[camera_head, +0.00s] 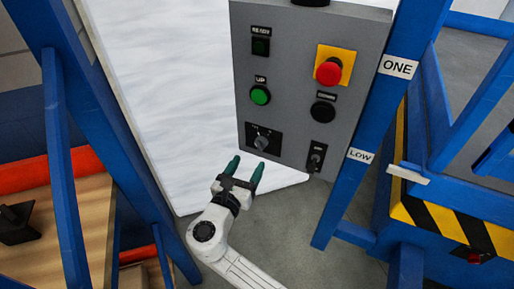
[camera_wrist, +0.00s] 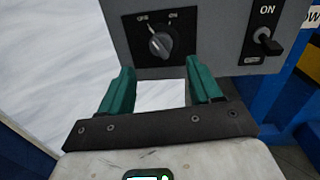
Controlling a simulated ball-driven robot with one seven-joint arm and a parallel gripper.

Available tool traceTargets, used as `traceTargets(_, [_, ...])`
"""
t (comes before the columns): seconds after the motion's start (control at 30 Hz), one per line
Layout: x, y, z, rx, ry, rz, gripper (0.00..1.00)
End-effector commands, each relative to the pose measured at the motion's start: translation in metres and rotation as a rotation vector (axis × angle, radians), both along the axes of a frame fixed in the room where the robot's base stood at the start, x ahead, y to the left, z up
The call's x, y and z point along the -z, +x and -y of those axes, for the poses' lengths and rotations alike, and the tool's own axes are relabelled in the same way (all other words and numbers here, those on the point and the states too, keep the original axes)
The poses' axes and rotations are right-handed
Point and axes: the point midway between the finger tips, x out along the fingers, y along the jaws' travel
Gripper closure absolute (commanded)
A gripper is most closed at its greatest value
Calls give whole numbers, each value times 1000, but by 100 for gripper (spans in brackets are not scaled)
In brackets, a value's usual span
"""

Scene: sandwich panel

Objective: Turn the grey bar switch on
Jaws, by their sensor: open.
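The grey bar switch (camera_head: 262,142) is a rotary knob on a black square plate at the lower left of the grey control panel. In the wrist view, the grey bar switch (camera_wrist: 160,45) shows at top centre, with small labels at its upper left and upper right. Its bar seems tilted toward the upper left label, but the blur makes this unsure. My gripper (camera_head: 246,168) is open and empty, just below the switch and apart from it. In the wrist view, the two green fingers of my gripper (camera_wrist: 158,78) stand apart below the switch, one to each side.
A toggle switch (camera_wrist: 267,42) marked ON sits to the right on the panel. Above are a green button (camera_head: 260,95), a black button (camera_head: 323,111) and a red emergency button (camera_head: 328,72) on yellow. A blue post (camera_head: 376,125) borders the panel's right side.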

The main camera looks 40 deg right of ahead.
Motion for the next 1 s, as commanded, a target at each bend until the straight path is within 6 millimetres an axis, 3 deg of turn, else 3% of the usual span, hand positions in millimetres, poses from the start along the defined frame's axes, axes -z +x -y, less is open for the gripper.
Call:
traceTargets(0.2, [-1, 18, 37, 3, 3, 1, 37])
traceTargets(0.4, [-1, 29, 59, 2, 2, 1, 37])
traceTargets(0.83, [0, 33, 67, 0, 3, 2, 37])
traceTargets(1.0, [0, 33, 67, 0, 3, 2, 53])
